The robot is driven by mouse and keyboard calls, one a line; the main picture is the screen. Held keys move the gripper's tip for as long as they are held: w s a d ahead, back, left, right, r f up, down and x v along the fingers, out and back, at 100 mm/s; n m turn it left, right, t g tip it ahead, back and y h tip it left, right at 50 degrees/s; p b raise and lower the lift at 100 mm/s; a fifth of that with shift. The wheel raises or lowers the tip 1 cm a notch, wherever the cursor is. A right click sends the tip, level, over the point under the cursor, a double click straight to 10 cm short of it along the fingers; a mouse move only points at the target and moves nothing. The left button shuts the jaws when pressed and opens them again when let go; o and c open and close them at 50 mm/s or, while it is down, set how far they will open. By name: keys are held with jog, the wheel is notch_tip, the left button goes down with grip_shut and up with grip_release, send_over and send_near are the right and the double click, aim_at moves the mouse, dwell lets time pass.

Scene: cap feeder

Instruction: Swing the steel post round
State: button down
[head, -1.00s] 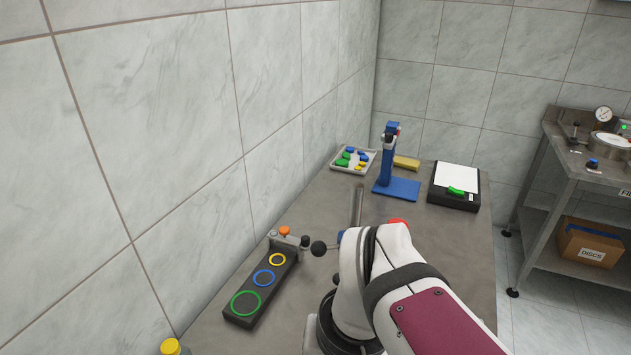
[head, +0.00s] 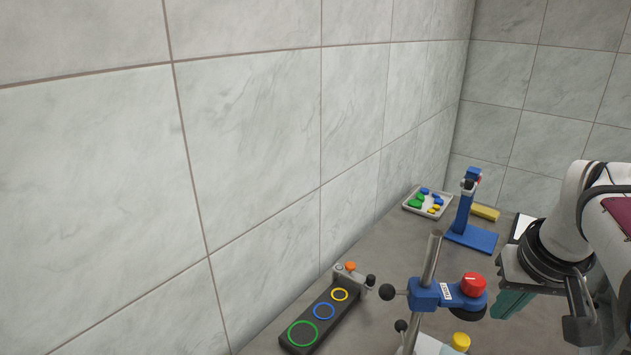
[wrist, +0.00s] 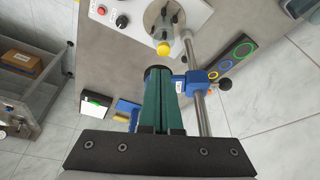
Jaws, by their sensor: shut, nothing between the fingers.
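The steel post (head: 431,260) stands upright in the head view and also shows in the wrist view (wrist: 203,112). A blue clamp (head: 427,295) sits around it, with a black ball handle on the left and a red knob (head: 473,284) on the right. The clamp also shows in the wrist view (wrist: 194,79). My gripper (head: 499,309) is right of the red knob. Its green fingers (wrist: 161,74) are together and empty in the wrist view, their tips beside the clamp. The fingers hide part of the clamp there, so I cannot tell whether they touch it.
A dark strip (head: 316,322) with coloured rings lies left of the post. A yellow cap (head: 461,341) is near the post's foot. Behind stand a blue stand (head: 465,215), a tray (head: 407,207) of coloured pieces and a yellow block (head: 485,212). The tiled wall borders the bench.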

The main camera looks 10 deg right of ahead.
jog(key=w+f, duration=0.2)
jog(key=w+d+f, duration=0.1)
jog(key=f, duration=0.1)
jog(key=w+d+f, duration=0.1)
jog(key=w+f, duration=0.1)
jog(key=f, duration=0.1)
jog(key=shift+w, duration=0.35)
jog(key=shift+w+d, duration=0.1)
jog(key=shift+d, duration=0.05)
jog(key=shift+w+d+n, duration=0.15)
jog(key=shift+w+n, duration=0.05)
jog(key=shift+n, duration=0.2)
